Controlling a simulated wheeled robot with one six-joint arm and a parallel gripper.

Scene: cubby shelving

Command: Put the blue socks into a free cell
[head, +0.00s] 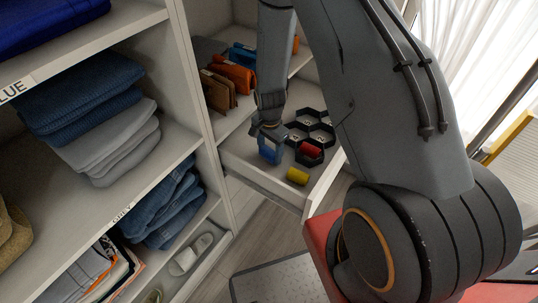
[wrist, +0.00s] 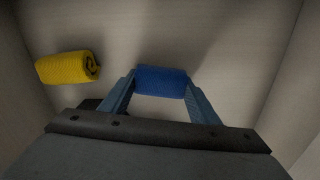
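The blue socks (wrist: 161,81) are a rolled bundle low in the open drawer, between my fingertips in the wrist view. My gripper (head: 269,148) reaches down into the drawer, and its pale blue fingers show in the wrist view (wrist: 162,82). The fingers stand apart with the socks filling the gap at the tips; whether they press on the socks I cannot tell. In the head view the fingers largely hide the socks. A black organizer (head: 297,138) with hexagonal cells lies in the drawer, right of my gripper. Red socks (head: 311,150) sit in its front cell; several other cells look empty.
Yellow socks (head: 298,176) lie loose on the drawer floor, and also show left of the blue socks in the wrist view (wrist: 68,67). The drawer's front wall (head: 262,190) is close. Shelves with folded jeans (head: 85,95) stand left; wallets (head: 219,90) stand on a shelf above.

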